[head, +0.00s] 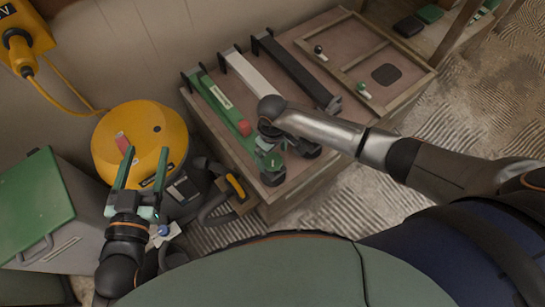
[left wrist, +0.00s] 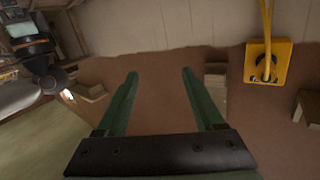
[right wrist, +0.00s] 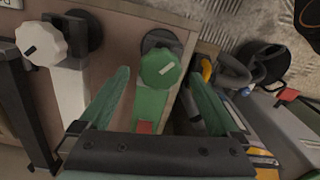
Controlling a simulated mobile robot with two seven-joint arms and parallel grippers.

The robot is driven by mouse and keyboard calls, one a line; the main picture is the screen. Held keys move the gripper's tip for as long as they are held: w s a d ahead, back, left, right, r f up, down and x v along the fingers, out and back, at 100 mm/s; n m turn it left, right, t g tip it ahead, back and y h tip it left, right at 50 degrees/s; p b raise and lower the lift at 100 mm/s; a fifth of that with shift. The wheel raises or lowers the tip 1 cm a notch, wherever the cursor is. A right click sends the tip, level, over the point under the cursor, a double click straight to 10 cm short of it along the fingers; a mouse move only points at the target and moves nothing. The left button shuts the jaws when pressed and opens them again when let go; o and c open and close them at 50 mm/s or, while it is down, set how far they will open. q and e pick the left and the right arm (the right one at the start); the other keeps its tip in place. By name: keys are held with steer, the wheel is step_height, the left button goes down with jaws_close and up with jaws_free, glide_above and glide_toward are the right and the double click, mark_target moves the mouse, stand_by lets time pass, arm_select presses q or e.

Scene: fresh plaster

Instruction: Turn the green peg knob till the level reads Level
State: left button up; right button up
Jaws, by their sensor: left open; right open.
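In the head view my right gripper (head: 270,158) largely hides the knob. A pale label lies on the green bar, too small to read. My left gripper (head: 144,153) is open and empty, in front of the yellow vacuum.
A white bar (head: 250,74) with a white knob (right wrist: 42,44) and a black bar (head: 295,70) lie beside the green one on the wooden bench. A red block (head: 245,128) is on the green bar. The yellow vacuum (head: 140,130) and a green-lidded box (head: 35,205) stand left.

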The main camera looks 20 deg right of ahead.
arm_select(q)
steer(key=shift+w+d+r+m+t+h, duration=0.15)
steer(key=shift+r+t, duration=0.25)
steer(key=shift+r, duration=0.6)
steer(key=shift+w+a+r+m+t+h, duration=0.1)
steer(key=shift+r+m+t+h, duration=0.25)
steer(key=shift+r, duration=0.6)
arm_select(e)
steer(key=shift+f, duration=0.75)
steer(key=shift+c, duration=0.4)
